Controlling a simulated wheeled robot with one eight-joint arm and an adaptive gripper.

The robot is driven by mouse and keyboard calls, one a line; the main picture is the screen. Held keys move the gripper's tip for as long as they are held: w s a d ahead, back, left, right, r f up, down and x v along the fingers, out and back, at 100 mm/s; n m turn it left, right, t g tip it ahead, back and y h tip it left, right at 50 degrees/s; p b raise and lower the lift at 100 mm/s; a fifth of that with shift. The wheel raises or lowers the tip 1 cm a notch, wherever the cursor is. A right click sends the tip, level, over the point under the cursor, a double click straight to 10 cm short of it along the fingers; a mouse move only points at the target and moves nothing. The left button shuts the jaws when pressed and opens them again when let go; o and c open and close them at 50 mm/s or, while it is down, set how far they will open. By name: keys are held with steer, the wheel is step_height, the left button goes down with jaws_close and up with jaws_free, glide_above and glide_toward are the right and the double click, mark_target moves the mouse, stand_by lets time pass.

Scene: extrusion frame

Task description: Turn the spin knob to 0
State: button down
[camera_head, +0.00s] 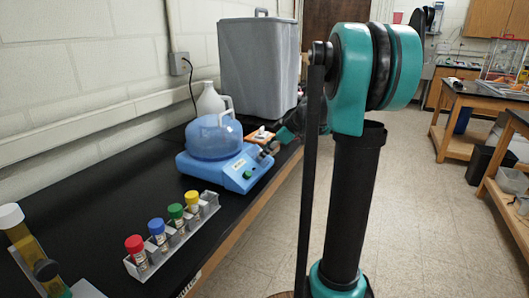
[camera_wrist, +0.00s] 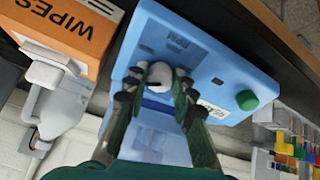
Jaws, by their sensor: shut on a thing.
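The blue centrifuge (camera_head: 203,166), with a domed lid, stands on the black bench; its front panel shows in the wrist view (camera_wrist: 205,62). A pale round knob (camera_wrist: 158,84) with a short dark mark sits on the panel. My gripper (camera_wrist: 161,72) is shut on this knob, one finger on each side. My arm partly hides the panel's far end in the head view.
An orange wipes box (camera_wrist: 70,28) and a white bottle (camera_wrist: 52,108) are near the centrifuge. A grey bin (camera_head: 256,65) stands behind it. A rack (camera_head: 174,240) with several colour-capped tubes is in front. The wall is left; open floor lies right.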

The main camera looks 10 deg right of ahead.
steer(key=c, duration=1.3)
jaws_free()
steer(key=shift+o, duration=0.2)
steer(key=v, duration=1.2)
steer(key=s+a+f+m+h, duration=0.3)
steer(key=s+f+m+h, duration=0.4)
steer(key=s+f+m, duration=0.7)
steer(key=s+f, duration=1.1)
steer(key=f, duration=0.1)
steer(key=shift+s+f, duration=0.35)
steer(key=shift+s, duration=0.05)
